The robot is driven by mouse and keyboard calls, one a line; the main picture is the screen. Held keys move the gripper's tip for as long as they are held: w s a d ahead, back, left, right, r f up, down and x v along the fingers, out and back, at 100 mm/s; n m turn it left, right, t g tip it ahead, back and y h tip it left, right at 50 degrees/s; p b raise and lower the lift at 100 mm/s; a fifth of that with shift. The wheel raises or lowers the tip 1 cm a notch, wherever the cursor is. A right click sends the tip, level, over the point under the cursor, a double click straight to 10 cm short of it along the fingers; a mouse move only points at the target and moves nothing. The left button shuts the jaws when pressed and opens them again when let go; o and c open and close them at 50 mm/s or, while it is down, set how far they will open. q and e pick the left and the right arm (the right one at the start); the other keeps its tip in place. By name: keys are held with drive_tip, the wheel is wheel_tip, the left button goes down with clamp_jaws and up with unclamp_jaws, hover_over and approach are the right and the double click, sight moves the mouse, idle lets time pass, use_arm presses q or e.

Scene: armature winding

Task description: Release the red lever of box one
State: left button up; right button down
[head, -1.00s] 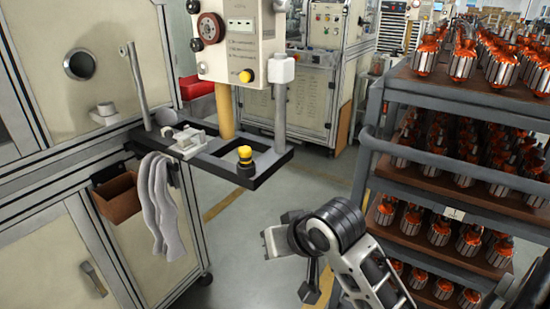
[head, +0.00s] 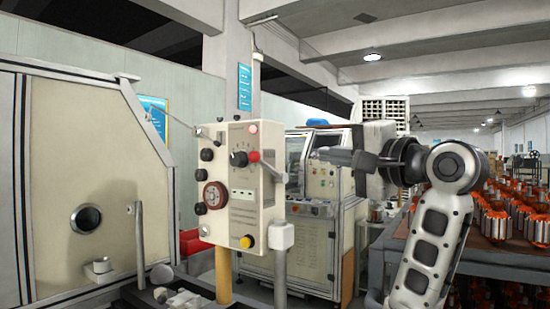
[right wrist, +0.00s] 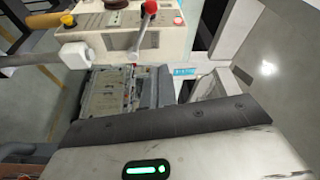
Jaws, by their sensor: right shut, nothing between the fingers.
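The beige control box (head: 240,205) stands left of centre in the head view, with dials on its side and front. Its red lever knob (head: 254,157) is at the upper front, with a thin arm slanting down to the right. In the right wrist view the red knob (right wrist: 149,7) sits at the top edge on a metal arm, beside the box panel (right wrist: 105,38). My right gripper (head: 320,153) is shut and empty, pointing left at about knob height. It appears right of the knob, with a visible gap between them. My left gripper is out of view.
A large machine cabinet (head: 85,170) fills the left. Another machine (head: 312,255) stands behind, and a rack of armatures (head: 500,215) is on the right.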

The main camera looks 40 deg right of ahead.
sight(269, 169)
drive_tip(key=shift+w, duration=0.1)
